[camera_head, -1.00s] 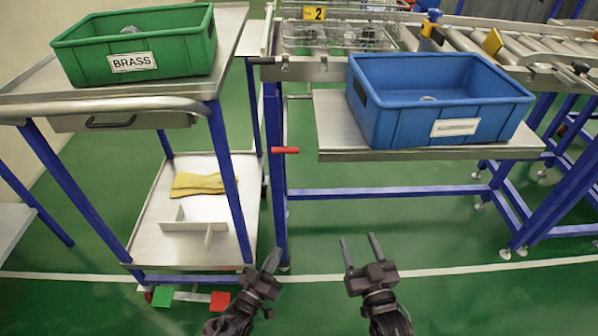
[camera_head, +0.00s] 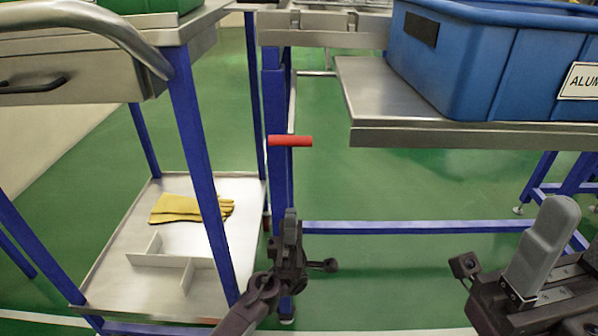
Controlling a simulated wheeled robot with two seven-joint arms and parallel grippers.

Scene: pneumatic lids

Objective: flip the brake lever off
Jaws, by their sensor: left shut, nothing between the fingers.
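A red lever handle (camera_head: 290,141) sticks out to the right from the blue post of the middle stand. It is the only lever of this kind in view, and no label on it can be read. My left gripper (camera_head: 290,215) is shut and empty, pointing up. In the picture its fingertips are below the red handle, with a clear gap. My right gripper (camera_head: 545,235) is large at the lower right, away from the handle. One grey finger shows clearly; its opening cannot be told.
A blue bin (camera_head: 480,60) stands on a metal shelf (camera_head: 460,135) right of the handle. On the left, a cart with a drawer (camera_head: 70,75) has a lower tray (camera_head: 120,285) holding yellow gloves (camera_head: 190,208) and a divider.

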